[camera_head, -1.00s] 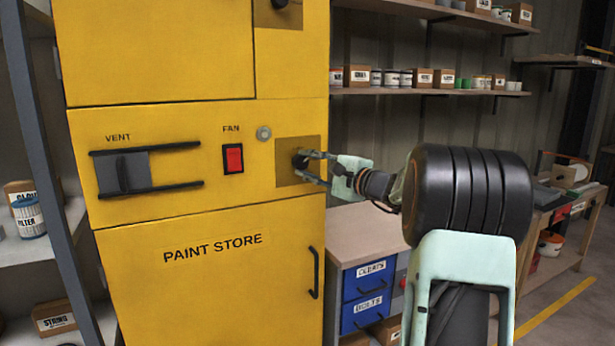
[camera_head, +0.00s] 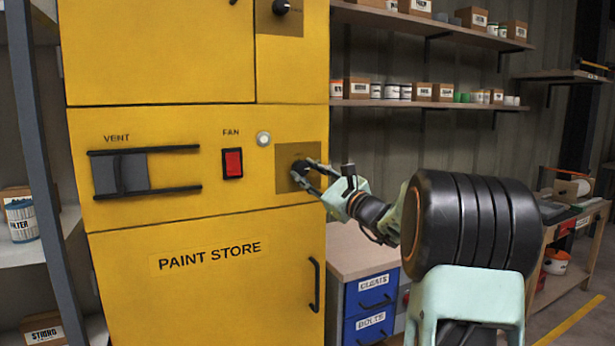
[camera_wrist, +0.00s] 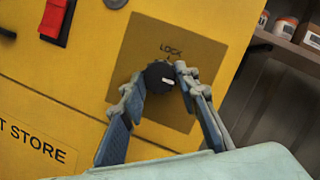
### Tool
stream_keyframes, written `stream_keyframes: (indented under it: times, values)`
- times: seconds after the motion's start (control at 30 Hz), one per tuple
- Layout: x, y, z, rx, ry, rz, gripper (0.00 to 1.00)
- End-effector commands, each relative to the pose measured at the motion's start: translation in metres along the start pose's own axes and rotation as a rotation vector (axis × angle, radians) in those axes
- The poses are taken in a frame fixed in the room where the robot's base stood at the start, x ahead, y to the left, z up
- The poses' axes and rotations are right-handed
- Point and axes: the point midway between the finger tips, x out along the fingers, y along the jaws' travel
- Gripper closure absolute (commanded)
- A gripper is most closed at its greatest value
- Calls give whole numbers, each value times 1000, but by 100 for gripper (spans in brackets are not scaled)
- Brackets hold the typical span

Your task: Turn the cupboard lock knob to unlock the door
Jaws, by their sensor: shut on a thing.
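The black lock knob (camera_head: 300,167) sits on a brown square plate (camera_head: 284,154) on the yellow cupboard (camera_head: 206,303). The wrist view shows the knob (camera_wrist: 157,72) under the word LOCK, with its white mark pointing right and slightly down. My gripper (camera_head: 304,174) is shut on the knob, one finger on each side; its fingers (camera_wrist: 158,82) also show in the wrist view. The fingers and wrist are tilted. The lower door, labelled PAINT STORE (camera_head: 210,256), looks closed, with a black handle (camera_head: 315,285) on its right edge.
Left of the knob are a round pale button or lamp (camera_head: 263,138), a red FAN switch (camera_head: 232,162) and a VENT slider (camera_head: 121,174) between black rails. Another dark knob (camera_head: 281,7) is above. A bench with blue drawers (camera_head: 371,293) stands close on the right, below my arm.

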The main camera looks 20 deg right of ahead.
Motion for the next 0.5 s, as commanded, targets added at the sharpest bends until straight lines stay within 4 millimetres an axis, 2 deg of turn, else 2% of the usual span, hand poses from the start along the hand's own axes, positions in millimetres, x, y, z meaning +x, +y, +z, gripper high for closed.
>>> stream_keyframes:
  times: [0.5]
  values:
    - [0,0,-1,36,0,-12,96]
